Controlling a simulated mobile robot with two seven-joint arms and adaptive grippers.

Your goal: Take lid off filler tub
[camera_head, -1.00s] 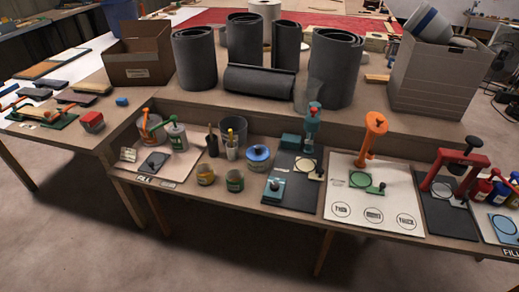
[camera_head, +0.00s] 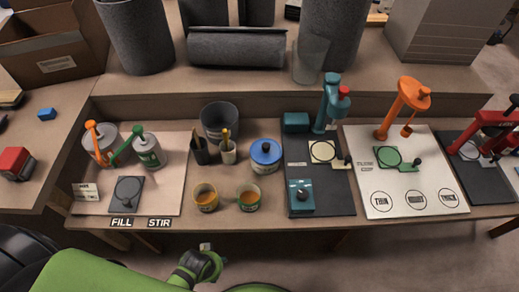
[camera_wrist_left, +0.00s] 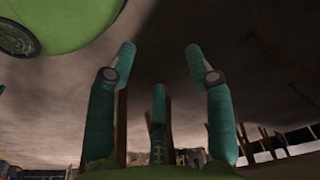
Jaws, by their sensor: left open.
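A pale tub (camera_head: 262,170) with a blue lid (camera_head: 266,150) stands on the bench, left of the dark mat; I take it for the filler tub. The lid has a small knob and sits on top of the tub. My left gripper (camera_head: 205,264) is low in front of the bench's front edge, apart from the tub. In the left wrist view its teal fingers (camera_wrist_left: 160,52) are spread with nothing between them. The tub does not show clearly there. My right gripper is not in view.
A teal press (camera_head: 328,105) stands on the dark mat (camera_head: 320,190) to the right. Grey rolls line the back.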

